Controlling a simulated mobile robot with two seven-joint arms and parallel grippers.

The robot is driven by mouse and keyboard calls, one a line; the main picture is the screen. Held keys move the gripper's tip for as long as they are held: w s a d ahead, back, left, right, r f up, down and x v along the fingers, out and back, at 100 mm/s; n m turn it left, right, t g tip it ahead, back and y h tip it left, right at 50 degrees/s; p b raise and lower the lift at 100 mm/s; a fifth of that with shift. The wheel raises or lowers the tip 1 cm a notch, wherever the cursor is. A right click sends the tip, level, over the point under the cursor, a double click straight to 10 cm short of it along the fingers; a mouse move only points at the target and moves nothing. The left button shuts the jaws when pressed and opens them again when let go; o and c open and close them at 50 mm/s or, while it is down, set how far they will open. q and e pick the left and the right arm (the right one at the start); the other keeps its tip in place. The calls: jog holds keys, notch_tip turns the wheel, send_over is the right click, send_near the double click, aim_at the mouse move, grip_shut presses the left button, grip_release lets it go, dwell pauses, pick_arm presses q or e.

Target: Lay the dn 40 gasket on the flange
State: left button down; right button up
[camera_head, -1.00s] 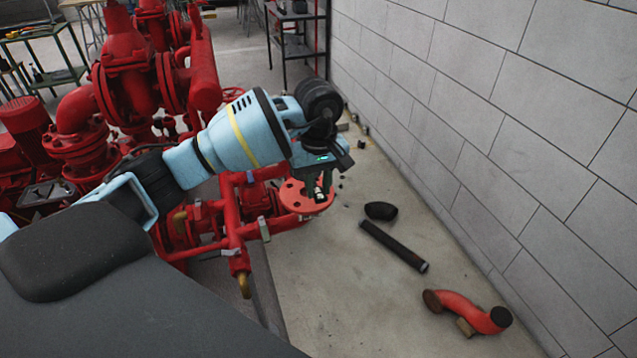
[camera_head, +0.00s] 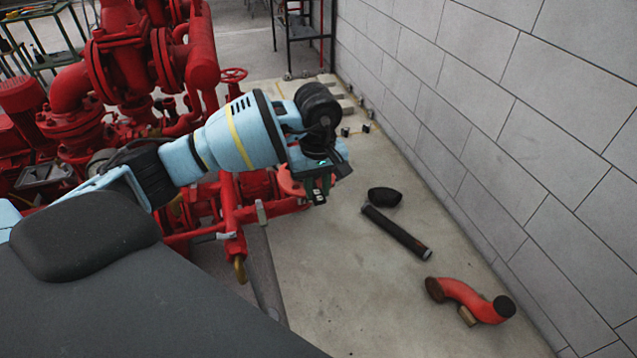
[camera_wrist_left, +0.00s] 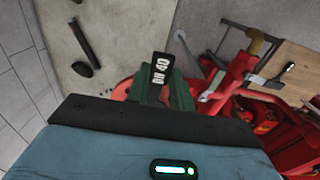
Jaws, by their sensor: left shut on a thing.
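My left gripper (camera_head: 318,194) reaches in from the left, pointing down beside the red pipework. In the left wrist view, its green fingers (camera_wrist_left: 165,92) are shut on the dn 40 gasket, whose black tab (camera_wrist_left: 162,70) reads "DN 40". The gasket's ring cannot be made out. The red flange (camera_head: 290,181) lies behind and left of the fingers in the head view, partly covered by them. It also shows in the left wrist view (camera_wrist_left: 122,90), partly behind the fingers. I cannot tell the gap between gasket and flange. My right gripper is not in view.
Red pumps and pipes (camera_head: 125,65) fill the left side. A dark pipe (camera_head: 397,233), a black cap-like piece (camera_head: 384,197) and a red bent pipe (camera_head: 470,299) lie on the floor. A block wall (camera_head: 520,130) bounds the right.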

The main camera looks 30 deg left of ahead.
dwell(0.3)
pick_arm(q)
jog(key=shift+f, duration=0.1)
jog(key=shift+f+b, duration=0.3)
jog(key=shift+f, duration=0.2)
dwell(0.5)
jog(key=c, duration=1.1)
grip_release()
jog(key=shift+c, duration=0.2)
jog(key=shift+r, duration=3.95)
